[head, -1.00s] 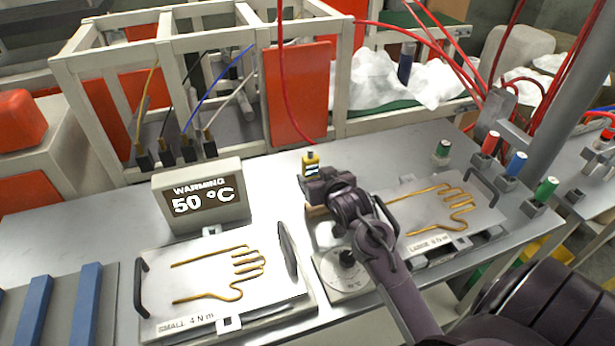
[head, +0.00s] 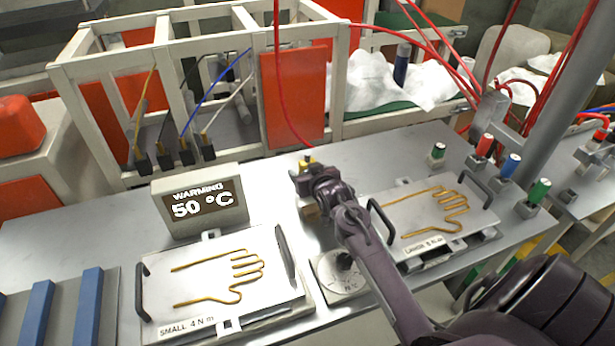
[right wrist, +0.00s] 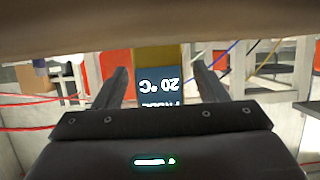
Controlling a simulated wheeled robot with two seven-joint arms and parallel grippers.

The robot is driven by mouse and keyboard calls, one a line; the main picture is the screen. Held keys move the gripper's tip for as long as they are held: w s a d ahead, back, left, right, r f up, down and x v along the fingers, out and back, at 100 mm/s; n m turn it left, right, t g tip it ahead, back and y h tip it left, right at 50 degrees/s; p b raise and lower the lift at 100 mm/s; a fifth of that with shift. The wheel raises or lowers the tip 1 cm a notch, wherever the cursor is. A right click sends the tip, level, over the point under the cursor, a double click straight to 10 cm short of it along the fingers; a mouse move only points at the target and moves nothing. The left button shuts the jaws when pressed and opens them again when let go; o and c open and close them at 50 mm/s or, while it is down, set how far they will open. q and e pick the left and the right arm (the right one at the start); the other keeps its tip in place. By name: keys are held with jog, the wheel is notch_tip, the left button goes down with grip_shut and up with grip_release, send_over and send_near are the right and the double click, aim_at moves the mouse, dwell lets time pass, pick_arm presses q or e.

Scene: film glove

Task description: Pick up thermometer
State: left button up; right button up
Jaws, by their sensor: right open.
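The thermometer is a yellow handheld unit (head: 306,161) with a dark display. In the head view only its top shows behind my right gripper (head: 305,181). In the right wrist view the thermometer (right wrist: 158,58) stands between my two open fingers (right wrist: 162,85), with a visible gap on each side. Its display appears upside down there and reads 20 °C. A brown surface crosses the top of the wrist view and hides what lies beyond it. My left gripper is not in view.
A "WARMING 50 °C" display box (head: 201,203) stands left of my right gripper. Hand-outline plates marked small (head: 205,300) and large (head: 415,235) lie either side of a round dial (head: 342,280). A white frame (head: 165,50) and red hoses (head: 277,75) are behind.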

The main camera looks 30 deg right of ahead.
jog(key=c, duration=1.2)
jog(key=shift+o, duration=0.2)
jog(key=shift+r, duration=0.1)
notch_tip(320, 180, up, 20)
jog(key=b, duration=0.2)
jog(key=o, duration=0.5)
jog(key=c, duration=0.3)
notch_tip(320, 180, up, 10)
jog(key=p, duration=1)
jog(key=shift+p, duration=0.35)
